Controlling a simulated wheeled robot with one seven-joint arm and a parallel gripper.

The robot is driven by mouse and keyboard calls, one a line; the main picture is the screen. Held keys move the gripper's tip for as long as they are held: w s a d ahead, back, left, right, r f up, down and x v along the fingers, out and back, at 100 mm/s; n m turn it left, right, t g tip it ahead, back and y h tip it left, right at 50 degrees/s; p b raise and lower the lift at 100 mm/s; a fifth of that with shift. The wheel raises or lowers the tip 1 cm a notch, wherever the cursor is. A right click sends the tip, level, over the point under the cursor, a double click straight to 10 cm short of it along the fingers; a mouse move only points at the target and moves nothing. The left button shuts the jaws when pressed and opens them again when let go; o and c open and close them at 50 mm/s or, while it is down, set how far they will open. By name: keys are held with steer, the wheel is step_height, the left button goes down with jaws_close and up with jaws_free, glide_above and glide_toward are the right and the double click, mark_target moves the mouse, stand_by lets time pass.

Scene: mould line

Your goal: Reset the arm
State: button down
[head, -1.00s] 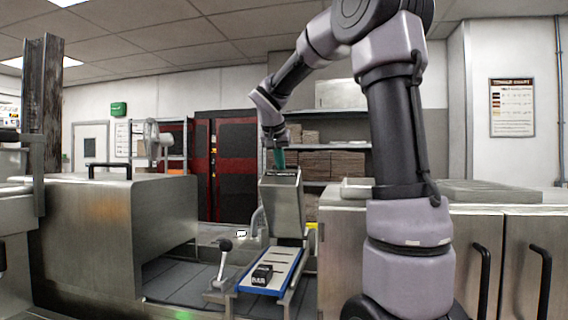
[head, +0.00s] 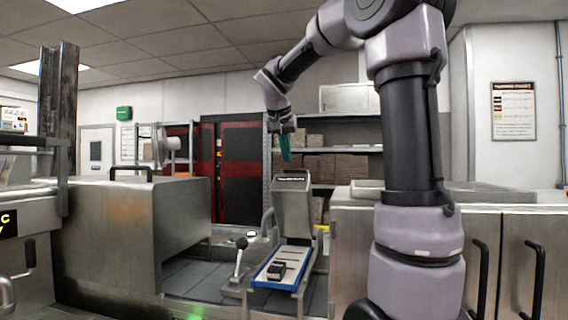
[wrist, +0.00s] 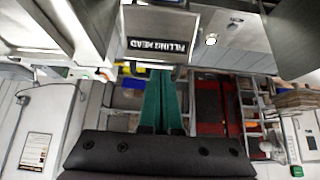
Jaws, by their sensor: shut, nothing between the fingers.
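My arm stands at the right of the head view, bent over to the left at the top. My gripper (head: 286,148) has green fingers and hangs in the air above the grey metal box labelled as a filling head (head: 293,205), with a gap between them. In the wrist view the green fingers (wrist: 162,105) lie together, shut and empty. The filling head (wrist: 155,42) shows upside down at the top of that view, its label readable.
A blue-edged tray (head: 283,268) with a small black block (head: 276,270) sits below the filling head. A lever (head: 240,250) stands left of it. Steel cabinets flank both sides (head: 130,225) (head: 490,235). Shelves with boxes (head: 335,165) stand behind.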

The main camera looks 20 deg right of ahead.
steer(key=s+a+f+n+y, duration=0.1)
steer(key=s+f, duration=0.3)
steer(key=s, duration=0.5)
steer(key=s+a+f+n+y, duration=0.1)
steer(key=s+a+f+y, duration=0.2)
steer(key=s, duration=0.5)
steer(key=s+a+f+y, duration=0.2)
steer(key=s+f, duration=0.3)
steer(key=s, duration=0.4)
steer(key=shift+s+a+n+t, duration=0.35)
steer(key=shift+a+n+t, duration=0.05)
steer(key=shift+a, duration=0.4)
